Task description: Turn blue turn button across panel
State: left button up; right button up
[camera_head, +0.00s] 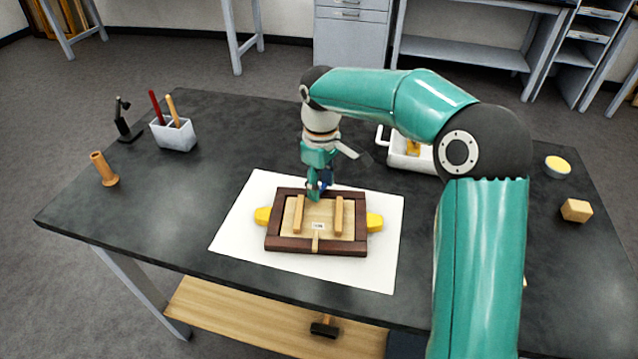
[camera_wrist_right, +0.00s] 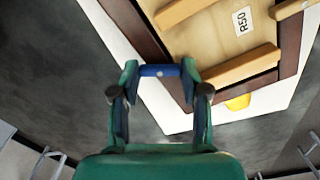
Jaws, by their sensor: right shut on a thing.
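The blue turn button (camera_wrist_right: 160,71) sits at the far edge of a dark wooden frame (camera_head: 275,228) that holds a pale wooden panel (camera_head: 319,214). My right gripper (camera_wrist_right: 158,74) is shut on the blue turn button, with one finger at each end of it in the wrist view. In the head view only a small blue part (camera_head: 327,178) shows behind the fingers of the right gripper (camera_head: 318,190). The panel has two raised battens and a small label (camera_head: 317,226). My left gripper is not in view.
The frame lies on a white sheet (camera_head: 240,235), with yellow pieces (camera_head: 375,222) sticking out at both sides. A plain wooden turn button (camera_head: 316,242) is at the near edge. A pen box (camera_head: 175,135), wooden peg (camera_head: 104,170), white tray (camera_head: 410,162) and wooden block (camera_head: 576,210) stand apart.

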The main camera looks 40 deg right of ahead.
aim_at(321, 188)
dwell(0.4)
jog(key=o, duration=1.2)
jog(key=shift+c, duration=0.2)
jog(key=shift+r, duration=4)
